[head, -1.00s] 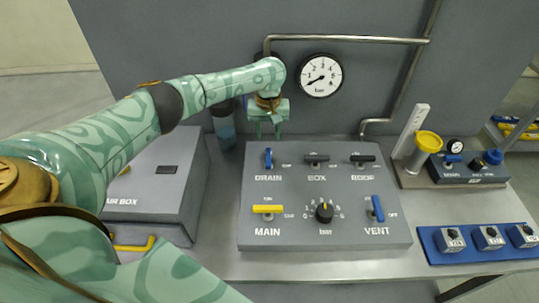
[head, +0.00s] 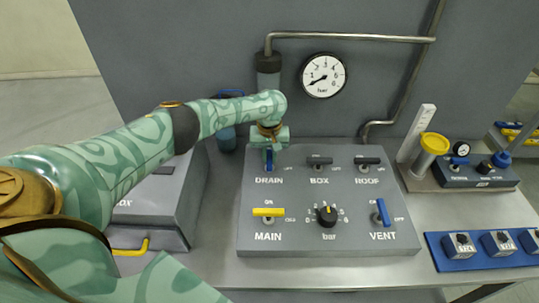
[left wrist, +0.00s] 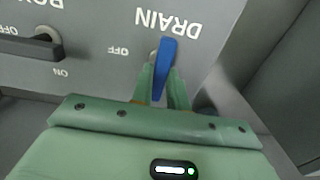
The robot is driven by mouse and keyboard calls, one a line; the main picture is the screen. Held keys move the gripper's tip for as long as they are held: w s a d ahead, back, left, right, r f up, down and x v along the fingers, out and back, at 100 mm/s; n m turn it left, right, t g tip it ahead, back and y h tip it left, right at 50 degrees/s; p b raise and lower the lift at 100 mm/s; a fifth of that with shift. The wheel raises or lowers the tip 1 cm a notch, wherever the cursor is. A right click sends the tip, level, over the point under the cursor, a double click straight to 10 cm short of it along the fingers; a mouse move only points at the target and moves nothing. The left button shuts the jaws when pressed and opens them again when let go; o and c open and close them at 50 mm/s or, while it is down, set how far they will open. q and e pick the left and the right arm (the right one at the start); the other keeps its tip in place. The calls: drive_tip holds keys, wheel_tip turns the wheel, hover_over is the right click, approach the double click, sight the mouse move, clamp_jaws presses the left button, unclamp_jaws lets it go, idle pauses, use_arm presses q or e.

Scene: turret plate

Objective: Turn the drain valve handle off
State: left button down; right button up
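The drain valve handle is a blue lever (head: 269,160) at the upper left of the grey sloped panel (head: 330,206), above the word DRAIN. It stands upright in the head view, with an OFF mark to its right. In the left wrist view the blue handle (left wrist: 165,62) lies between the two green fingers of my left gripper (left wrist: 162,86). The fingers are close on both sides of it; whether they press on it I cannot tell. In the head view my left gripper (head: 269,152) covers the handle's upper end. My right gripper is not in view.
On the same panel are black BOX (head: 320,161) and ROOF (head: 368,161) handles, a yellow MAIN handle (head: 268,212), a black knob (head: 327,215) and a blue VENT handle (head: 382,211). A gauge (head: 323,76) and a pipe (head: 350,37) are on the wall behind.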

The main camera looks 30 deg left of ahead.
use_arm(q)
drive_tip(key=shift+d+r+m+p, duration=0.1)
drive_tip(key=shift+r+m+p, duration=0.05)
drive_tip(key=shift+m+p, duration=1.25)
drive_tip(key=shift+p, duration=0.15)
drive_tip(key=shift+m, duration=0.9)
drive_tip(key=m, duration=0.3)
drive_tip(key=shift+m, duration=0.3)
drive_tip(key=m, duration=0.3)
drive_tip(key=shift+m, duration=0.3)
drive_tip(key=m, duration=0.6)
drive_tip(key=shift+w, duration=0.1)
drive_tip(key=shift+m, duration=0.3)
drive_tip(key=c, duration=1.4)
unclamp_jaws()
